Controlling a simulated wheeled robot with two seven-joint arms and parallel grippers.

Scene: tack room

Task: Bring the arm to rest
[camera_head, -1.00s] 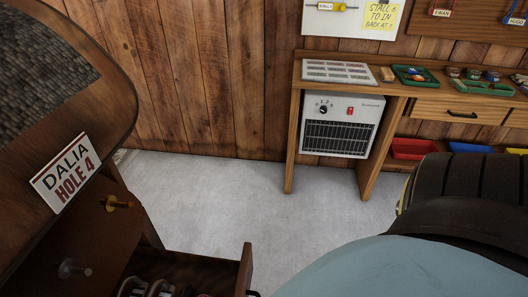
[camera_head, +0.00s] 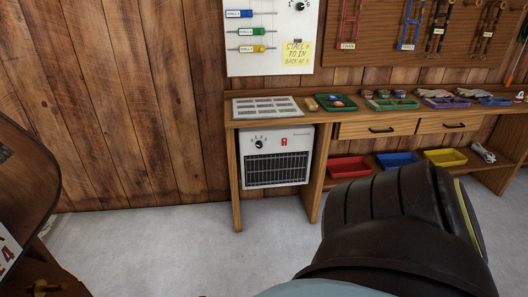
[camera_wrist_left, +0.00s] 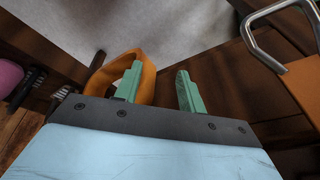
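My left gripper (camera_wrist_left: 158,88) shows only in the left wrist view. Its two green fingers stand apart, with nothing visible gripped between them. An orange loop (camera_wrist_left: 148,72) shows at the left finger; I cannot tell whether they touch. Dark wooden surfaces and pale floor lie beyond the fingers. My right gripper is in neither view.
A wooden workbench (camera_head: 237,170) stands against the plank wall, with a heater (camera_head: 277,157) beneath it. A dark wooden cabinet (camera_head: 22,185) is at the left edge. In the wrist view, a metal handle (camera_wrist_left: 262,50) is at upper right. Grey floor (camera_head: 170,245) between is clear.

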